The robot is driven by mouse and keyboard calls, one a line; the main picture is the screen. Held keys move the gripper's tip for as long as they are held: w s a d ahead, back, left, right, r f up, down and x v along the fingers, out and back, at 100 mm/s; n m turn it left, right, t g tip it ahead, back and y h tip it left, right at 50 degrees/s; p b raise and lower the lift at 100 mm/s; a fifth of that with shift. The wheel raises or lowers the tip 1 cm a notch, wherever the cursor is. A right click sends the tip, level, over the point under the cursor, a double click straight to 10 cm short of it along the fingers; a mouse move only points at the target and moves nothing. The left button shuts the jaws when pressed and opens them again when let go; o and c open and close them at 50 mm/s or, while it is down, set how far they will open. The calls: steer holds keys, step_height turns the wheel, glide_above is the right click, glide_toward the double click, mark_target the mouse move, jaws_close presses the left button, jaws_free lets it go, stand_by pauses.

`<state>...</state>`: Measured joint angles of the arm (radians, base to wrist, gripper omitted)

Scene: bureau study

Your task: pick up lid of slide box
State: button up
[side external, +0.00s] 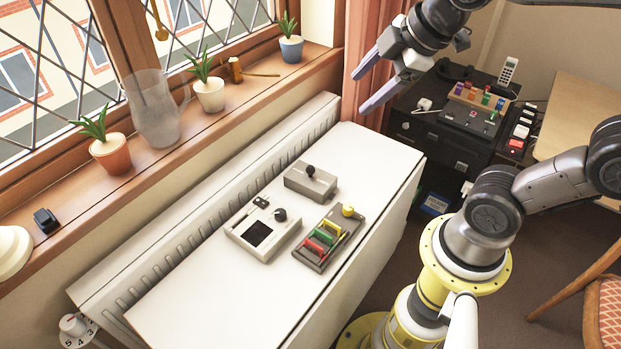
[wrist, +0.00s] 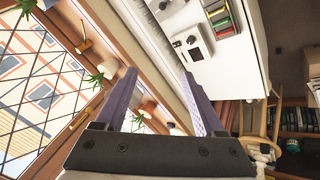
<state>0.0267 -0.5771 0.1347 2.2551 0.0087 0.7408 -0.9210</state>
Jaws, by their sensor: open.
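A grey box with a black knob on top (side external: 311,182), which looks like the slide box with its lid on, sits on the white table. In the wrist view a grey box with a black knob (wrist: 163,6) is at the top edge, partly cut off. A light grey device with a dark square window (side external: 262,232) is beside it, also in the wrist view (wrist: 196,52). A dark tray with coloured upright slides and a yellow knob (side external: 325,243) is to the right. My gripper (side external: 368,88) is open and empty, high above the table's far end, apart from all these things.
The white table (side external: 210,300) has free room around the objects. A ribbed radiator (side external: 165,255) runs along its window side. The windowsill holds potted plants and a glass jug (side external: 155,110). A dark cabinet (side external: 455,150) with gadgets stands beyond the table.

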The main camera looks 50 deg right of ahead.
steer(key=w+d+f+n+g, duration=0.1)
steer(key=w+d+f+n, duration=0.2)
steer(key=w, duration=0.5)
steer(key=n+g, duration=0.3)
steer(key=g, duration=0.1)
glide_above(311, 167)
steer(key=f, duration=1.5)
steer(key=s+f, duration=0.1)
steer(key=f, duration=0.7)
steer(key=shift+f, duration=0.35)
steer(key=shift+w+f, duration=0.25)
steer(key=shift+f, duration=1.35)
steer(key=shift+w+f, duration=0.2)
steer(key=shift+f, duration=1.35)
jaws_close()
